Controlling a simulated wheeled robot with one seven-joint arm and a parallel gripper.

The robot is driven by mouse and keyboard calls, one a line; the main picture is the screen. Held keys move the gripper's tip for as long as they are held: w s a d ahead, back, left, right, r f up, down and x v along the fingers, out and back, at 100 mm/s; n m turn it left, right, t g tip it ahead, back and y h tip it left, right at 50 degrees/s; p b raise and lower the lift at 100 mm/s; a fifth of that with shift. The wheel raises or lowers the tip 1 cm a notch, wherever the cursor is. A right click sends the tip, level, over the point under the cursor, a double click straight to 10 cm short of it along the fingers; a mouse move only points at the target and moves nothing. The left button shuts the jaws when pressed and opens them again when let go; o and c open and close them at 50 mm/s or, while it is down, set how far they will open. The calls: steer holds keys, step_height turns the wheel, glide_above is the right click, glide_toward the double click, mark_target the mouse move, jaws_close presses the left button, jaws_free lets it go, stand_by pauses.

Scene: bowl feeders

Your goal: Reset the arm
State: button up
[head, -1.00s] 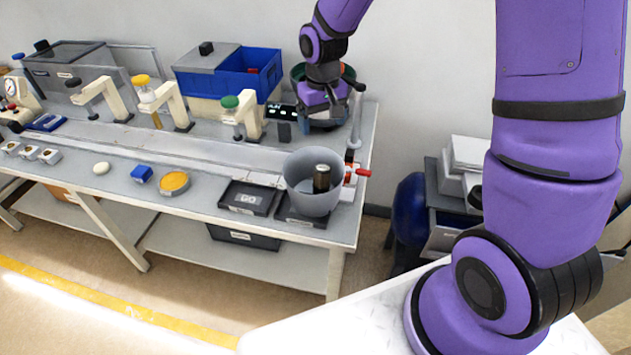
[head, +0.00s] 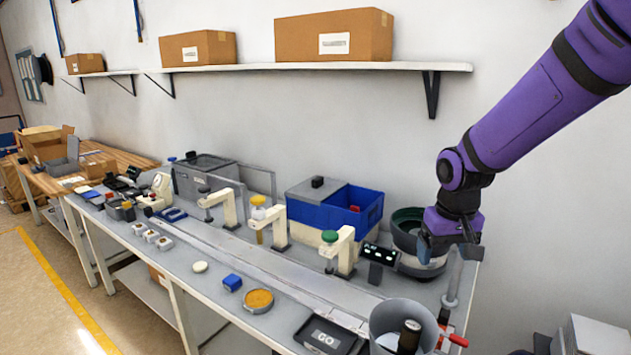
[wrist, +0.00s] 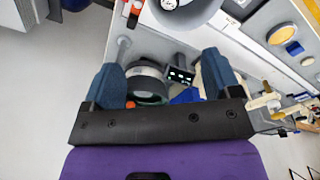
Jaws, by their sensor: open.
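My gripper (head: 449,246) is at the right end of the workbench in the head view, above and in front of the bowl feeder with the dark green inside (head: 408,222). In the wrist view my gripper (wrist: 168,84) has its two blue fingers wide apart, with nothing between them. The bowl feeder (wrist: 147,80) shows beyond the fingers, apart from them. My purple arm reaches in from the upper right of the head view.
Three dispenser posts, a blue bin (head: 340,222) and a GO tray (head: 325,336) crowd the bench. A shelf with boxes (head: 334,36) hangs above.

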steer(key=s+d+r+t, duration=0.2)
steer(key=s+r, duration=0.5)
steer(key=s, duration=0.4)
steer(key=s+d+r+t, duration=0.2)
steer(key=s+r, duration=0.6)
steer(key=s, duration=0.3)
steer(key=shift+s+d+m, duration=0.15)
steer(key=shift+d+m, duration=0.2)
steer(key=shift+m, duration=0.05)
